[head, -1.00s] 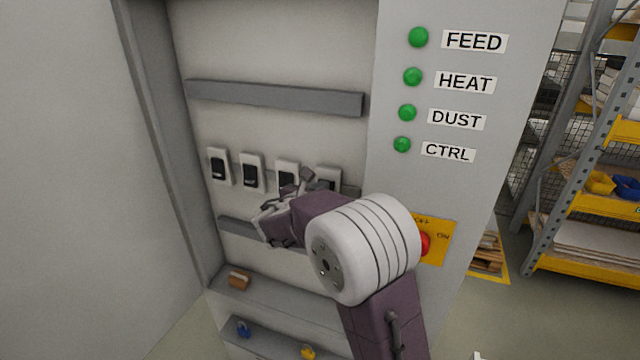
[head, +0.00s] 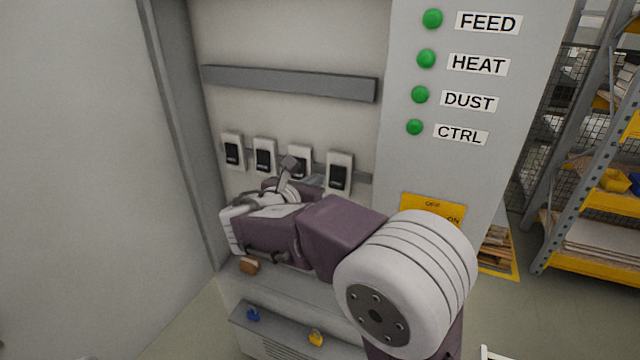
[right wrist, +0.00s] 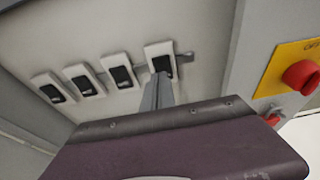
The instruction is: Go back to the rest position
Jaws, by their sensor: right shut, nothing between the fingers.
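My right gripper (head: 302,174) is shut and empty, in front of the open cabinet. In the right wrist view its closed fingers (right wrist: 157,94) point up toward the rightmost breaker switch (right wrist: 160,62); I cannot tell the exact gap. In the head view that rightmost switch (head: 339,172) shows to the right of the fingers, and the third switch (head: 299,156) is partly covered by the gripper. My right arm crosses the lower middle and hides part of the cabinet. My left gripper is not in view.
A red knob (right wrist: 302,76) on a yellow plate (right wrist: 273,80) is hidden by my arm in the head view. A lower ledge (head: 275,328) has a blue padlock (head: 253,314) and a yellow padlock (head: 316,338). A shelf rack (head: 560,200) stands at right.

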